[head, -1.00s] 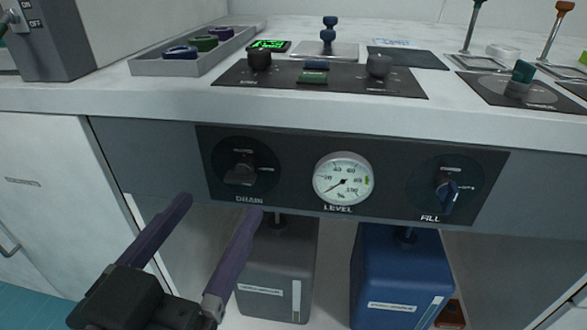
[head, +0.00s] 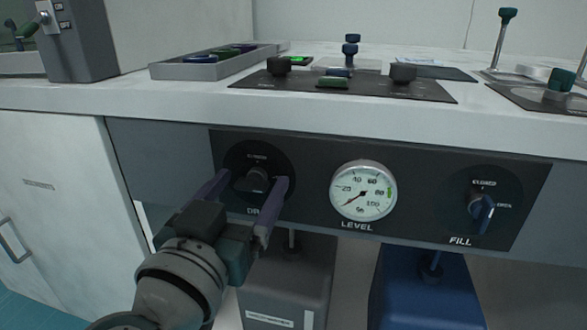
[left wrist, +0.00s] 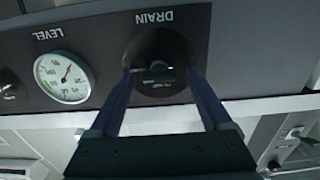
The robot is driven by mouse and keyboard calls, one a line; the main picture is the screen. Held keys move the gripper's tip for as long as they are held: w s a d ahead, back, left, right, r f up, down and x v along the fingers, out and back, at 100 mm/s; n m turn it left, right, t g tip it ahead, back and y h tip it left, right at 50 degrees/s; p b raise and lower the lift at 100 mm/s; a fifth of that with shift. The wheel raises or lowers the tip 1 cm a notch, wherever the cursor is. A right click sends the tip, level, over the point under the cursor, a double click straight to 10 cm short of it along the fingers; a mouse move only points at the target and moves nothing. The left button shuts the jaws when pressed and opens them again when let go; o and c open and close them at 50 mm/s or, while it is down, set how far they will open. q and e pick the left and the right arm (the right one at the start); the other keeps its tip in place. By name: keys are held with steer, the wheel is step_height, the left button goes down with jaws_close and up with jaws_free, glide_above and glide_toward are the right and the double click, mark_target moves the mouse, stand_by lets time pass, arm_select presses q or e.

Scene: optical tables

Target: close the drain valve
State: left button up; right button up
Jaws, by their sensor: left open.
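The drain valve (head: 252,181) is a dark knob on a round black plate at the left of the front panel, above a partly covered DRAIN label. My left gripper (head: 250,187) is open in front of it, with one purple finger on each side of the knob. In the left wrist view the drain knob (left wrist: 158,72) shows upside down between the two fingertips (left wrist: 160,74). I cannot tell whether the fingers touch it. My right gripper is in neither view.
The level gauge (head: 363,191) and the blue fill valve (head: 481,208) are to the right on the same panel (head: 420,200). A grey tank (head: 288,275) and a blue tank (head: 425,290) stand below. The worktop (head: 180,94) overhangs the panel.

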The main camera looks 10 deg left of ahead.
arm_select(q)
jaws_close()
stand_by(0.7)
